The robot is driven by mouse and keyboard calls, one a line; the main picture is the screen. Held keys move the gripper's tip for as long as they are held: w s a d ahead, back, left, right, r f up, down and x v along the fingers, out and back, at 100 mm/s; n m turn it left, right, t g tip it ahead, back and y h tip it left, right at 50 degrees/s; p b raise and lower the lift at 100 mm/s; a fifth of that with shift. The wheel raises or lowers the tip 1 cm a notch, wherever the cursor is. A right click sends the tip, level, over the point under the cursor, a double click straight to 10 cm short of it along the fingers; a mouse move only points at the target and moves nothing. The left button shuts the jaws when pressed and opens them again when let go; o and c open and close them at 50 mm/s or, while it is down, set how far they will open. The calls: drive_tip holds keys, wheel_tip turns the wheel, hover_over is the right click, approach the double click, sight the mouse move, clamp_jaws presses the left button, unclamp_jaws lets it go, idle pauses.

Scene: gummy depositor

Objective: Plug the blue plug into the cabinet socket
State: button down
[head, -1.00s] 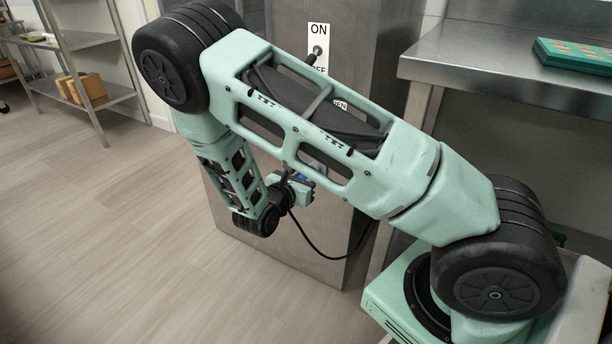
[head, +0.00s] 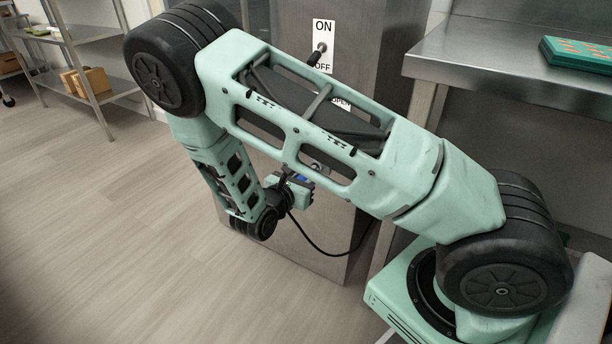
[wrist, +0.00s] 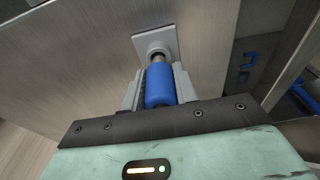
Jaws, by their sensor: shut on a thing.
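The blue plug (wrist: 160,86) is between the fingers of my gripper (wrist: 158,88) in the wrist view, with its metal tip pointing at the cabinet socket. The socket (wrist: 157,45) is a round opening on a square light plate on the cabinet face. The tip is lined up with the socket and meets its opening in the picture; I cannot tell how deep it sits. In the head view my gripper (head: 302,184) is at the cabinet front, below my arm, with only a bit of blue (head: 300,178) showing. A black cable (head: 318,248) hangs from there.
The steel cabinet (head: 300,235) carries an ON/OFF switch (head: 321,47) above, partly behind my arm. A steel table (head: 470,72) with a green tray (head: 580,53) stands to the right. Shelving (head: 85,55) is at the left. The floor (head: 120,230) at left is clear.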

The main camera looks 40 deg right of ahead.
drive_tip(key=shift+d, duration=0.15)
idle(0.5)
drive_tip(key=shift+x, duration=1.05)
drive_tip(key=shift+d+r, duration=0.1)
drive_tip(key=shift+r, duration=0.1)
drive_tip(key=shift+p, duration=0.4)
drive_tip(key=shift+a+f, duration=0.1)
drive_tip(key=shift+a, duration=0.1)
